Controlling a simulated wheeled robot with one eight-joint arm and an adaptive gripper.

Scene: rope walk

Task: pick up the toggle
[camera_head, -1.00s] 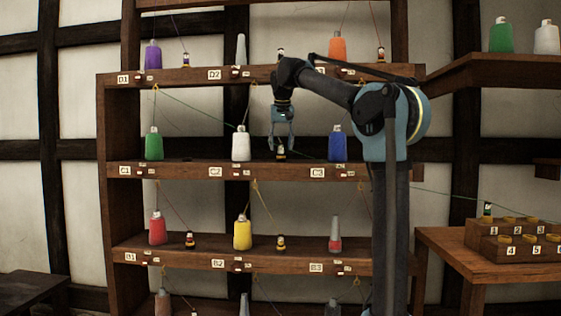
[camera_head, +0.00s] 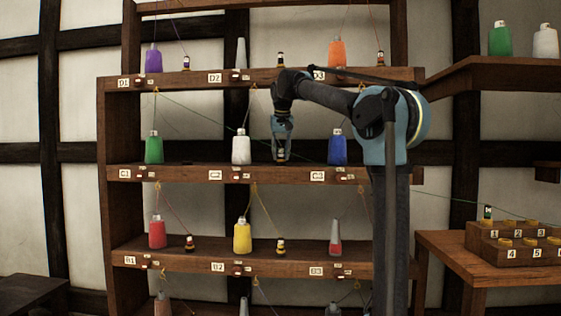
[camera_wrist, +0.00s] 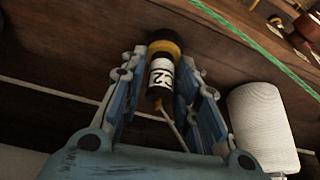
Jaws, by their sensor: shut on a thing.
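The toggle (camera_wrist: 161,78) is a small black and yellow peg with a white label that seems to read C2, with a thin cord at its end. It lies between the fingers of my gripper (camera_wrist: 163,100) in the wrist view. The fingers are closed in on both sides of it. I cannot tell whether the toggle still touches the shelf.
The white spool also stands close at the right in the wrist view (camera_wrist: 262,125). A green cord (camera_wrist: 255,45) crosses near the fingers. The shelf above (camera_head: 180,79) holds more spools and toggles. A bench (camera_head: 455,250) with numbered blocks is at right.

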